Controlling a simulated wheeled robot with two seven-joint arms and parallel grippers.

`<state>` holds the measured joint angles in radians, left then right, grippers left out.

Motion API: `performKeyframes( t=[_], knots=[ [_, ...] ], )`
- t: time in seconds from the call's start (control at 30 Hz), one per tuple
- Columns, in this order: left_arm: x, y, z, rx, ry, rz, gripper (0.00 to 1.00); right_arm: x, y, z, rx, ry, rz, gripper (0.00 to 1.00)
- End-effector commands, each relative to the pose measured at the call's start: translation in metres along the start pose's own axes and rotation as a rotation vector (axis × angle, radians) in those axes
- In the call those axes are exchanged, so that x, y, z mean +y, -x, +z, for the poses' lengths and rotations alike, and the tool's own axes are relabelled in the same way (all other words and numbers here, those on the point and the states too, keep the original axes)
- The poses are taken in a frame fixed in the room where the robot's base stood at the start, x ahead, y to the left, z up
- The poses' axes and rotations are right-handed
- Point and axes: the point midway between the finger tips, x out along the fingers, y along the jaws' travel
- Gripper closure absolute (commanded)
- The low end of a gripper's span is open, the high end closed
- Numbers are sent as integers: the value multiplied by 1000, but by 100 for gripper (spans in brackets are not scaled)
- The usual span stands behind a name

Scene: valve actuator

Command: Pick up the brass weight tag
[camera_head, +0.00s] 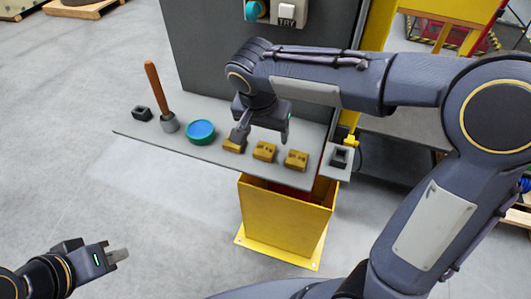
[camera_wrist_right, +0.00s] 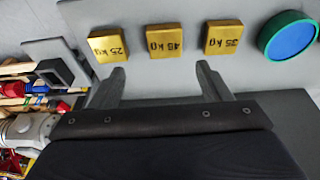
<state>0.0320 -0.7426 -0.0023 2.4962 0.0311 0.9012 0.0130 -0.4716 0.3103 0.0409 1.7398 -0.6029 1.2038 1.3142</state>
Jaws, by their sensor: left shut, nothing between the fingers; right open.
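Three brass weight tags lie in a row on the grey shelf. In the right wrist view their marks appear upside down: 25 kg (camera_wrist_right: 108,44), one that seems to read 40 kg (camera_wrist_right: 165,41), and 35 kg (camera_wrist_right: 222,38). In the head view they are the right tag (camera_head: 297,161), middle tag (camera_head: 264,152) and left tag (camera_head: 232,146). My right gripper (camera_head: 262,137) is open and empty above the row. In the wrist view its fingertips (camera_wrist_right: 161,67) stand apart, just short of the middle tag. My left gripper (camera_head: 120,255) is shut and empty, off the shelf at lower left.
The shelf (camera_head: 140,131) also bears a green-rimmed blue disc (camera_head: 200,131), a wooden handle (camera_head: 157,90) in a grey cup and a black block (camera_head: 142,114). A grey plate (camera_head: 336,172) with a black block adjoins at right. A grey panel (camera_head: 205,50) rises behind.

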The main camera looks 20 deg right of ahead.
Motion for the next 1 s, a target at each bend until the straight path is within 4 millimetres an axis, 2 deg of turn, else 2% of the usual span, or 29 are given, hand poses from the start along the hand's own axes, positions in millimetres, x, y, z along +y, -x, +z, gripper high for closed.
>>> performKeyframes(
  t=[0.27, 0.5, 0.63, 0.83, 0.87, 1.0],
  knots=[
    [1, 2, -1, 0, 0, 0, 100, -2, -31, 1, 0, -4, 5, 29],
    [3, 6, -3, 0, 0, 0, 100, -4, -66, 3, -2, -5, 5, 29],
    [3, 6, -3, 0, 0, 0, 100, -4, -75, 3, 0, -4, 3, 29],
    [3, 6, -3, 0, 0, 0, 100, -5, -75, 3, 0, -4, 1, 29],
    [3, 6, -3, 0, 0, 0, 100, -5, -75, 3, 0, -4, 1, 30],
    [3, 6, -3, 0, 0, 0, 100, -5, -75, 3, 0, -4, 1, 49]
  ],
)
